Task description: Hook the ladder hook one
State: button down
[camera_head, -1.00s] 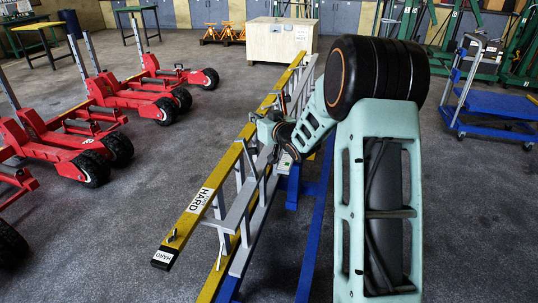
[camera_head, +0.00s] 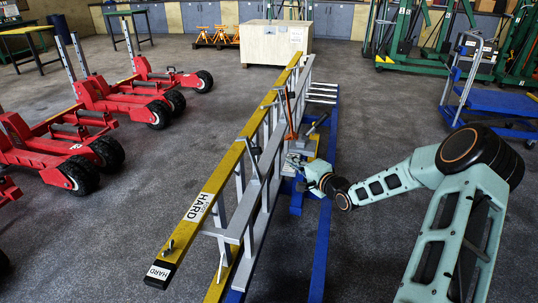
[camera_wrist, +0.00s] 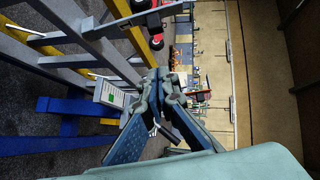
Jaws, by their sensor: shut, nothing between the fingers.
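The yellow and grey ladder (camera_head: 245,165) lies lengthwise on a blue frame in the head view. Small dark fittings, possibly hooks, sit on its rails, one near the middle (camera_head: 253,150) and one near the front end (camera_head: 168,247); I cannot tell which is hook one. My gripper (camera_head: 294,161) is at the ladder's right side, near its middle. In the wrist view my gripper (camera_wrist: 166,80) is shut and empty, with grey and yellow ladder rails (camera_wrist: 95,35) to its left. Whether its tips touch the ladder is unclear.
An orange-red bar (camera_head: 291,112) stands against the ladder beyond my gripper. Blue beams (camera_head: 320,240) run along the floor to the right. Red jacks (camera_head: 75,150) stand at left, a wooden crate (camera_head: 275,42) behind, a blue trolley (camera_head: 495,105) at right. Floor between ladder and jacks is clear.

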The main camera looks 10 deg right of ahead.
jog(key=s+a+b+x, duration=0.1)
jog(key=a+b+x, duration=0.1)
jog(key=x, duration=1)
jog(key=shift+w+a+f+b, duration=0.35)
jog(key=shift+a+f+b, duration=0.05)
jog(key=shift+b, duration=0.3)
jog(key=shift+a+r, duration=0.1)
